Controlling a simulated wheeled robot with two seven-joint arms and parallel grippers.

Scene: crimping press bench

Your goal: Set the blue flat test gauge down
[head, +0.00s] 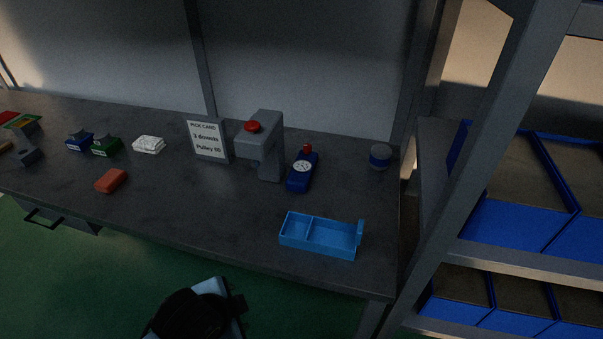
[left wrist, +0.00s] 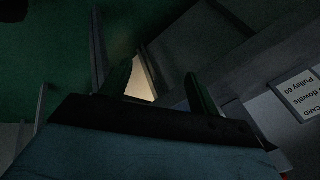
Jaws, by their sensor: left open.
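The blue flat test gauge (head: 302,172), dark blue with a white round dial and a red tip at its far end, rests on the bench just right of the grey press (head: 265,150). No gripper touches it in the head view. My left gripper (left wrist: 160,72) shows in the left wrist view with its two dark fingers apart and nothing between them. The gauge is not visible in that view. My right gripper is not in view.
A light-blue divided tray (head: 322,250) sits near the bench's front right. Blue bins (head: 510,230) fill shelves at right.

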